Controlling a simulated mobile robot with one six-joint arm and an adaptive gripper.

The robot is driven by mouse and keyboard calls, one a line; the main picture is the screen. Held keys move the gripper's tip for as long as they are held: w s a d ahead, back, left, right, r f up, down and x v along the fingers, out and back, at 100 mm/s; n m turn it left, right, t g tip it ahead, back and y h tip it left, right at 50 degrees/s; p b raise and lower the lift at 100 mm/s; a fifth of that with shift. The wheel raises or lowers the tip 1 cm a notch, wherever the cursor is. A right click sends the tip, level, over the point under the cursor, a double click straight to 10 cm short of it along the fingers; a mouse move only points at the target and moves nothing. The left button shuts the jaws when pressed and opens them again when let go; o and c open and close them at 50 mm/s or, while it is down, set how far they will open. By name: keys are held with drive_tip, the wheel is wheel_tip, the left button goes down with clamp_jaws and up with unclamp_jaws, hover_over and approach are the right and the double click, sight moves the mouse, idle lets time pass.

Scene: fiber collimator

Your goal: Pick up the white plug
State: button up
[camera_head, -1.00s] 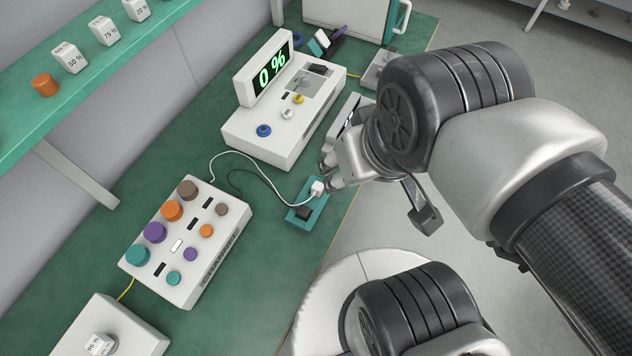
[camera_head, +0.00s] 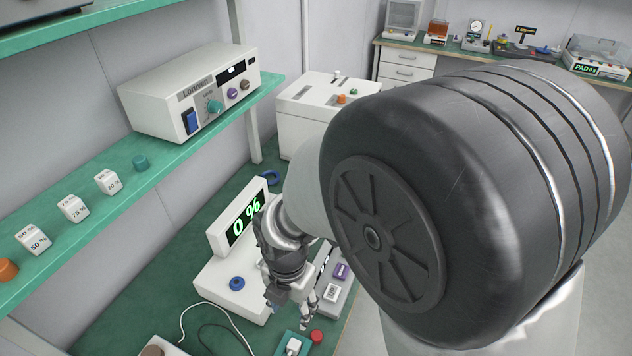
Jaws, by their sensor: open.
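The white plug (camera_head: 293,346) sits at the teal holder (camera_head: 283,350) near the bottom edge of the head view, partly cut off by the frame. A white cable (camera_head: 222,313) curves across the bench to the left of the holder. My gripper (camera_head: 307,316) points down just above the holder in the picture, its fingers open and empty. A gap shows between the fingertips and the plug. Their exact height over the bench is hard to tell.
A red round button (camera_head: 317,336) is right of the holder. A shelf (camera_head: 150,181) with labelled cubes and a white device (camera_head: 185,88) hangs at left. My arm hides much of the right side.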

sight(295, 340)
drive_tip(key=shift+n, duration=0.5)
wheel_tip(295, 340, down, 18)
drive_tip(key=b, duration=0.7)
drive_tip(key=shift+a+f, duration=0.15)
drive_tip(key=shift+f, duration=0.1)
drive_tip(key=shift+r, duration=0.1)
drive_tip(key=shift+c, duration=0.4)
clamp_jaws()
drive_tip(key=shift+r, duration=0.1)
wheel_tip(295, 340, up, 20)
drive_tip(key=p, duration=0.7)
